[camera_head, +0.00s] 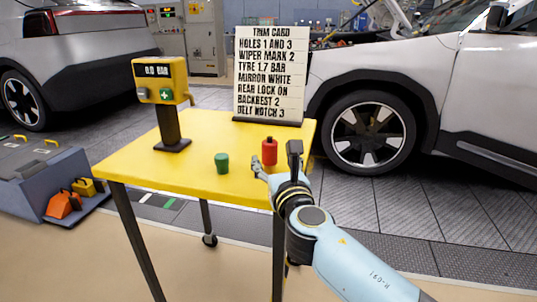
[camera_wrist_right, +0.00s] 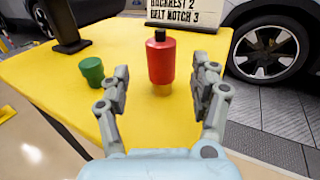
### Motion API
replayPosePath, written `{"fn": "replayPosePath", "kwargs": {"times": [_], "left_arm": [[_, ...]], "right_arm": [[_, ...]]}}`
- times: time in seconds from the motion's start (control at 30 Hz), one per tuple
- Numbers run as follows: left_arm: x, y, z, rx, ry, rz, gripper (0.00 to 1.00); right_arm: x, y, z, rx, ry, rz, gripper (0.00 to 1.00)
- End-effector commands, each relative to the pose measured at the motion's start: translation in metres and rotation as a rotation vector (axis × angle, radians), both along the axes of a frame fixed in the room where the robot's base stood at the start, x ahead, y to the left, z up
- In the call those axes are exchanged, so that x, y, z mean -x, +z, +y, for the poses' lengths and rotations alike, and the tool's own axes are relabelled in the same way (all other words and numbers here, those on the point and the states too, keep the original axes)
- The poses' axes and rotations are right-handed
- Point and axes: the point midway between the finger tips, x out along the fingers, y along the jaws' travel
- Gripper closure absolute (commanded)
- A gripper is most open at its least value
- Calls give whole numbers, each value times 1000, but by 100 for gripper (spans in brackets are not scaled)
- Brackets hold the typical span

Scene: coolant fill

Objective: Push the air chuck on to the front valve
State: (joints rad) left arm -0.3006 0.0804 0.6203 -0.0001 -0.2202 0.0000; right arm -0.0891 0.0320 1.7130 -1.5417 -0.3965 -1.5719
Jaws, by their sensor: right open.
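A red cylinder with a black top and a brass-coloured foot, which looks like the air chuck (camera_head: 269,152), stands upright on the yellow table near its right edge. In the right wrist view the chuck (camera_wrist_right: 160,60) shows between and beyond the fingertips. My right gripper (camera_head: 276,158) is open and empty, with its fingers pointing at the chuck. It also shows in the wrist view (camera_wrist_right: 165,75). The front wheel (camera_head: 366,132) of the white car is behind the table to the right. Its valve is too small to make out. My left gripper is not in view.
A green cup-like piece (camera_head: 222,163) stands left of the chuck on the table (camera_head: 140,168). A yellow gauge box (camera_head: 161,82) reading 0.0 BAR stands on a black post. A trim card (camera_head: 270,75) stands at the back. Bare floor lies between table and car.

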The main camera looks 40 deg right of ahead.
Motion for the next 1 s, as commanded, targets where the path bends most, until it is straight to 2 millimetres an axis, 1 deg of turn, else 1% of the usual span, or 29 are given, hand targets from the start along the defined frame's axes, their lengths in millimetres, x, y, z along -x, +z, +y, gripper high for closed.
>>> {"fn": "replayPosePath", "kwargs": {"times": [0.13,0.3,0.4,0.5,0.67,0.77,1.0], "left_arm": [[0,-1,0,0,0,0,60],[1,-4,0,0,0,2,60],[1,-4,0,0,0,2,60],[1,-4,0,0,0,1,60],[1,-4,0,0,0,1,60],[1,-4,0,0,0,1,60],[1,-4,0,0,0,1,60]], "right_arm": [[-12,-1,-6,-1,-1,0,37],[-38,-3,-17,-1,-1,0,37],[-47,-4,-21,-3,-1,0,37],[-51,-4,-23,-4,-1,1,37],[-50,-3,-22,-4,-1,1,37],[-50,-3,-22,-4,-1,1,49],[-50,-4,-22,-4,-1,1,80]]}}
